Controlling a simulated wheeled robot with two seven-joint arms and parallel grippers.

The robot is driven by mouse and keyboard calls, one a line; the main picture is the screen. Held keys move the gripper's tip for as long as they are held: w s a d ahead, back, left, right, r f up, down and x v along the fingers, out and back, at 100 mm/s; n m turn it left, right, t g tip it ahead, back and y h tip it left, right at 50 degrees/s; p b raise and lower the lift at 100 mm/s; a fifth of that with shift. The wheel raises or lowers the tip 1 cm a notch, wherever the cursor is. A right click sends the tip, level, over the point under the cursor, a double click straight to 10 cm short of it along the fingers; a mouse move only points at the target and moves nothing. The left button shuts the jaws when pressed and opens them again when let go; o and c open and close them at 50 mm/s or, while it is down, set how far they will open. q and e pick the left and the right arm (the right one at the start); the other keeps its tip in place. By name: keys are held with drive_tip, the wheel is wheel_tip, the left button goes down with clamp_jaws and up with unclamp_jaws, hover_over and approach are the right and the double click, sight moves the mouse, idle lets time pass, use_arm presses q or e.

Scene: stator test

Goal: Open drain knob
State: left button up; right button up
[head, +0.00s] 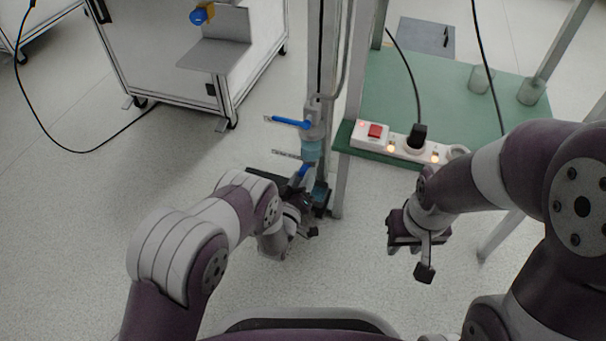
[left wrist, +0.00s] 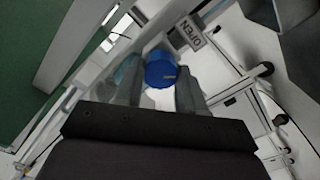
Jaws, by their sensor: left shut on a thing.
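A round blue knob (left wrist: 162,72) sits between the two grey fingertips of my left gripper (left wrist: 160,92) in the left wrist view, with a finger on each side. In the head view my left gripper (head: 305,205) is at the lower part of the vertical pipe assembly, beside the lower blue part (head: 302,172). Its own wrist hides most of the grip there. A blue lever (head: 288,121) sticks out left from the pipe higher up. My right gripper (head: 424,255) hangs empty over bare floor, right of the pipe; its finger gap is not clear.
A sign reading OPEN (left wrist: 188,33) is near the knob. A green shelf (head: 450,85) with a power strip (head: 405,146) stands right of the pipe. A white cabinet (head: 160,55) on castors stands at the back left. The floor between is mostly free.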

use_arm(q)
drive_tip(key=shift+n+p, duration=1.35)
drive_tip(key=shift+n, duration=2.75)
drive_tip(key=shift+f, duration=0.1)
drive_tip(key=o, duration=1.1)
drive_tip(key=shift+c, duration=0.2)
